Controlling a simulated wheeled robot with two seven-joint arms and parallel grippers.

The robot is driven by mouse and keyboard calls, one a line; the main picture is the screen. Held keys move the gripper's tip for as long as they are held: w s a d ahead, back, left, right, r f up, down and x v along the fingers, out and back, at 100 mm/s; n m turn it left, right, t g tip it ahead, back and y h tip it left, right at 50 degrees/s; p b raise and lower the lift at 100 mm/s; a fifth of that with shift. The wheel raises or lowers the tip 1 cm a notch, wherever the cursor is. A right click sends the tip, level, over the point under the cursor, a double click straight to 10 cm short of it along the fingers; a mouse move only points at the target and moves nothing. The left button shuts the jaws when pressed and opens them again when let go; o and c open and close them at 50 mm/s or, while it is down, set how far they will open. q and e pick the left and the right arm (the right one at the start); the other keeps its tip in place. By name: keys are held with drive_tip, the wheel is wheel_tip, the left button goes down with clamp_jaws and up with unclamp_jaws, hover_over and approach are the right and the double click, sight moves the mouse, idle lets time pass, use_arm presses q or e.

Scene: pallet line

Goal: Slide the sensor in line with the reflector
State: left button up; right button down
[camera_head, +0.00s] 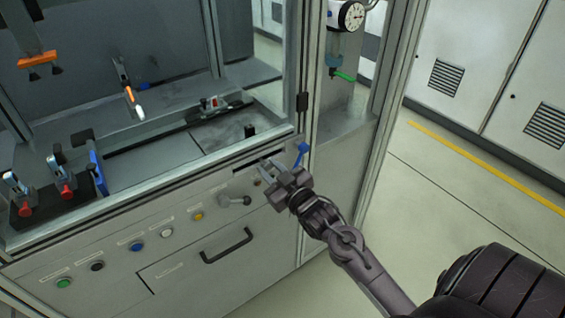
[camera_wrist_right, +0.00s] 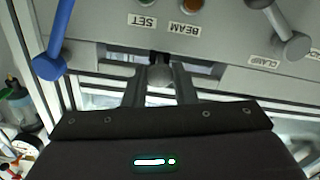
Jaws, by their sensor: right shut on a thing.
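My right gripper (camera_head: 266,176) reaches the upper right of the machine's front panel, by a dark slot (camera_head: 262,160). In the wrist view its two fingers (camera_wrist_right: 160,74) are shut on a small round grey knob (camera_wrist_right: 160,77). A small black block (camera_head: 250,131) stands on the deck just behind the slot; I cannot tell whether it is the sensor or whether the knob moves it. A small red and grey device (camera_head: 211,104) sits farther back by the dark rail; I cannot tell whether it is the reflector. My left gripper is not in view.
A blue lever (camera_head: 301,153) is close to the right of my gripper, and a grey clamp lever (camera_head: 234,201) is to its left. The wrist view shows an amber lamp (camera_wrist_right: 192,5) labelled BEAM. A cabinet post (camera_head: 303,85) rises beyond the slot.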

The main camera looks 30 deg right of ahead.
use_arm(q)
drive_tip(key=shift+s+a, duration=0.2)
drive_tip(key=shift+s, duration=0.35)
use_arm(e)
drive_tip(key=shift+a, duration=0.5)
drive_tip(key=c, duration=1.5)
unclamp_jaws()
drive_tip(key=shift+d, duration=0.1)
drive_tip(key=o, duration=0.3)
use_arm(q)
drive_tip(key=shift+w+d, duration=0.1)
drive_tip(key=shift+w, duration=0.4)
use_arm(e)
drive_tip(key=shift+s, duration=0.1)
